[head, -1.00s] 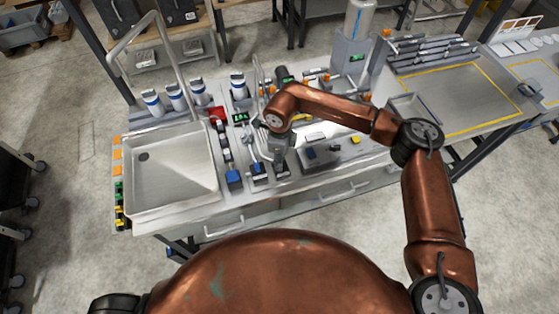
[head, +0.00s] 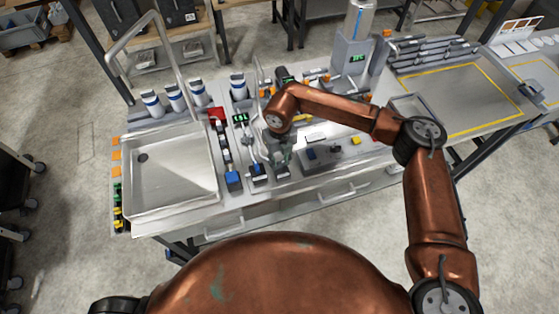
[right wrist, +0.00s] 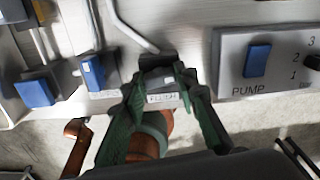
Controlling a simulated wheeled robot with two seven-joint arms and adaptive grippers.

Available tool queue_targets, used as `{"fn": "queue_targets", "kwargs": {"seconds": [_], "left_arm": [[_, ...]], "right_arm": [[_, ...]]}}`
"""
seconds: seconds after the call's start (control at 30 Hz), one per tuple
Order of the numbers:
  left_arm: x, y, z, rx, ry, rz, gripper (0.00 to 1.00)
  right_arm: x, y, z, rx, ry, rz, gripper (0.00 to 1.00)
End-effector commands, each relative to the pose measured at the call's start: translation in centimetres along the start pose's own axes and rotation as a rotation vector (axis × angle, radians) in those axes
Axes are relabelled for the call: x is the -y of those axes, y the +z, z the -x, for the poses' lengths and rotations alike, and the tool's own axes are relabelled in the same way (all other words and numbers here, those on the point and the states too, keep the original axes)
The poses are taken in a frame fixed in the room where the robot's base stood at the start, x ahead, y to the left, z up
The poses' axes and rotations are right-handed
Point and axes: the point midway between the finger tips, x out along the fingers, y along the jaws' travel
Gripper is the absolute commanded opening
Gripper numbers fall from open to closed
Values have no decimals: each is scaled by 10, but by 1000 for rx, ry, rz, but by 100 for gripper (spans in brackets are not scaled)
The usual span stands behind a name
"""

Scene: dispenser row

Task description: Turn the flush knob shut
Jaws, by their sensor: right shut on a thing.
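The flush knob (right wrist: 153,79) is a small grey part just above a plate marked FLUSH (right wrist: 162,97) in the right wrist view. My right gripper (right wrist: 160,78) has its green fingers on either side of the knob and is shut on it. The fingers partly cover the knob, so its exact angle is hard to tell. In the head view my right gripper (head: 281,157) points down at the front of the panel, below the copper wrist, and the knob is hidden there. My left gripper is out of view.
A PUMP panel with a blue switch (right wrist: 257,60) is right of the gripper in the wrist view. Blue parts (right wrist: 35,91) with grey hoses stand to the left. In the head view, an empty metal sink (head: 170,190) lies left and a small display (head: 240,118) stands behind.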

Motion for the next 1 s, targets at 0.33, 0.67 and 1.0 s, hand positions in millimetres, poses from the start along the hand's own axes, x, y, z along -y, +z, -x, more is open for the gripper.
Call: {"fn": "queue_targets", "kwargs": {"seconds": [0.33,0.67,1.0], "left_arm": [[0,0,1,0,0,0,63],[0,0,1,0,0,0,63],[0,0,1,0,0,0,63]], "right_arm": [[0,0,0,-1,1,-140,3],[0,0,0,-1,1,-166,3],[0,0,0,-1,1,-166,35]]}}
